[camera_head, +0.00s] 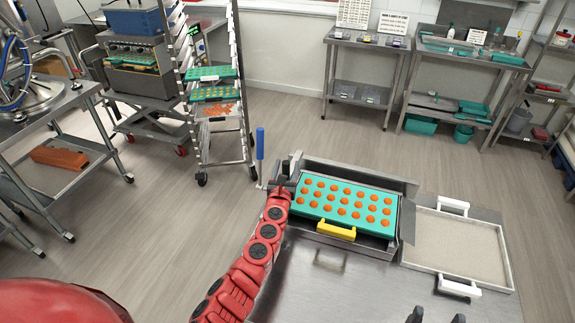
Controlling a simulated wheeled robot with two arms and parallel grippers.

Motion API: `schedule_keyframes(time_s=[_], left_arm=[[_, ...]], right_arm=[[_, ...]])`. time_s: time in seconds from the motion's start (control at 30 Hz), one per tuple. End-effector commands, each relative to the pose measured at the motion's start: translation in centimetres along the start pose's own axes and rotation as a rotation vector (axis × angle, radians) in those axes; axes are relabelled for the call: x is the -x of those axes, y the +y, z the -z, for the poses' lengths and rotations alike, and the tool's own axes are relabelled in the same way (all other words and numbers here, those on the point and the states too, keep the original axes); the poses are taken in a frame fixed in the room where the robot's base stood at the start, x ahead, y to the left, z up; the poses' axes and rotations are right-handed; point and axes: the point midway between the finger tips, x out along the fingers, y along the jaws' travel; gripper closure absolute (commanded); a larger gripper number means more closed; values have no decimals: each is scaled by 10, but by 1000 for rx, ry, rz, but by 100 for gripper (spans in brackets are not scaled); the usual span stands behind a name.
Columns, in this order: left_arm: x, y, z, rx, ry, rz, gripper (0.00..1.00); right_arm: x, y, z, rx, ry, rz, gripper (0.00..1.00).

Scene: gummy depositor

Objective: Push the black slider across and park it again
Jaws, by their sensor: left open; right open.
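The steel depositor (405,186) stands on the bench with a teal mould tray (393,205) of orange gummies in it. My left arm reaches up to its left rear corner. My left gripper (285,178) is there, small and dark, beside the frame's left side. I cannot make out the black slider apart from the dark parts at that corner, nor whether the gripper touches it. My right gripper (437,316) shows only as two dark fingertips at the bottom edge, apart and empty over the bench.
A yellow handle (336,231) sits at the tray's front. A blue-handled upright (260,143) stands left of the depositor. A shallow white-handled tray (410,254) lies to the right. The bench front (330,290) is clear. A tray rack (247,118) stands behind.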

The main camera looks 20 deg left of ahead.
Motion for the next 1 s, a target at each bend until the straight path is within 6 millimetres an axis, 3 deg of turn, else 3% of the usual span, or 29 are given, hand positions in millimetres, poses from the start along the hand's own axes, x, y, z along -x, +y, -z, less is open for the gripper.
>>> schedule_keyframes(time_s=[0.2,0.57,0.9,1.0], left_arm=[[-17,1,2,1,1,-3,39],[-20,0,0,0,1,0,39],[-20,0,1,0,1,0,97],[-20,0,1,0,1,0,100]], right_arm=[[9,0,-1,0,0,0,35],[9,0,-2,0,0,0,35],[9,0,-2,0,0,0,35],[9,0,-2,0,0,0,35]])
